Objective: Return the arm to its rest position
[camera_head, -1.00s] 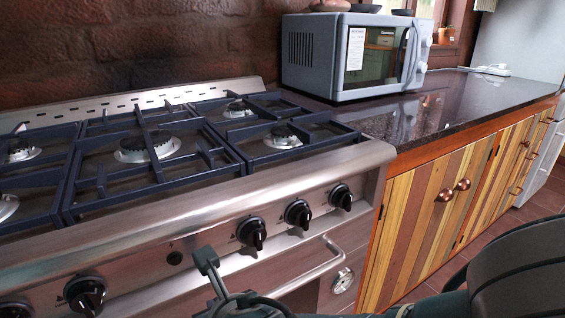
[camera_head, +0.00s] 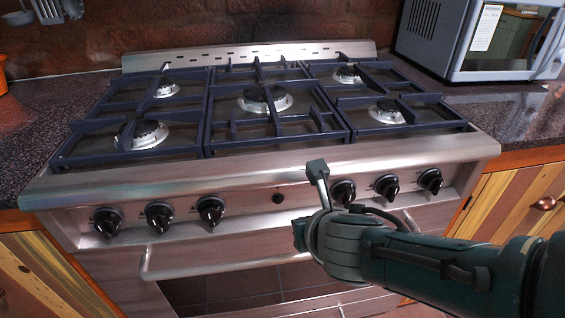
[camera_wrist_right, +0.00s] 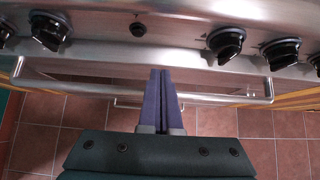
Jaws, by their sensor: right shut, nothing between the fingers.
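My right arm (camera_head: 420,262) comes in from the right in the head view, in front of the stove. Its dark green wrist hides the fingers there. In the right wrist view my right gripper (camera_wrist_right: 166,75) is shut, with its two blue-grey fingers side by side and nothing between them. The fingertips appear in front of the oven handle (camera_wrist_right: 60,84); I cannot tell if they touch it. My left gripper is not in view.
The stove (camera_head: 300,165) fills the middle, with several black knobs (camera_head: 210,210) and an oven handle (camera_head: 160,268) along its front. A microwave (camera_head: 440,45) stands on the right counter. Wooden cabinets (camera_head: 515,200) flank the stove. Tiled floor (camera_wrist_right: 90,125) lies below.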

